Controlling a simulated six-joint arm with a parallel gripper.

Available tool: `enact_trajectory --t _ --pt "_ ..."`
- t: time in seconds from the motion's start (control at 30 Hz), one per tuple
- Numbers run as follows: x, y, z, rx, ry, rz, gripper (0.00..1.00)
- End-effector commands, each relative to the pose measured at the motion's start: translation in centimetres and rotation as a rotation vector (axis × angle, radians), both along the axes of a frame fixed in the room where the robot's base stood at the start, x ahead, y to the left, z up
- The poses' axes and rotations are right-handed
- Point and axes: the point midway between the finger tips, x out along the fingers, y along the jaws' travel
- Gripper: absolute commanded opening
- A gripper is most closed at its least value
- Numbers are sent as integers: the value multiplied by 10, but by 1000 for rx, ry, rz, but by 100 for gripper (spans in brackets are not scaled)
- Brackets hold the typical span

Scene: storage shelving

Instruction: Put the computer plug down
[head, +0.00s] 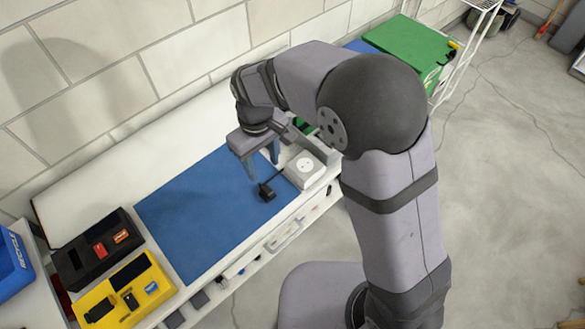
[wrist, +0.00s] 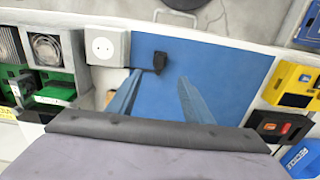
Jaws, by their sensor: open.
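The computer plug (head: 266,191) is a small black plug lying on the blue mat (head: 190,215), close to the mat's right end in the head view. In the wrist view the plug (wrist: 159,61) sits on the mat beside the white socket box (wrist: 104,46). My gripper (head: 262,160) is open, with its two blue-grey fingers apart and nothing between them. In the wrist view the fingertips of my gripper (wrist: 160,78) point toward the plug, the left one close to it. I cannot tell how high they are above the mat.
The white socket box (head: 305,168) stands at the mat's right end. A black tray (head: 75,262) and a yellow tray (head: 150,310) with small items stand at the left. The mat's middle is clear.

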Motion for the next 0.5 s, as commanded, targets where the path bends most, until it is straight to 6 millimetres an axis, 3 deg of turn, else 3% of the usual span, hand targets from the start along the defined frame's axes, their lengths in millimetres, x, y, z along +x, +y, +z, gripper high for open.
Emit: enact_trajectory --t 0.17,0.27,0.37,0.5 --pt "0 -21 4 0 0 -54 46" --pt "-3 -57 10 0 -1 -144 46" --pt "-14 -104 15 1 -2 -274 46" --pt "-44 -168 18 1 -4 -472 46"
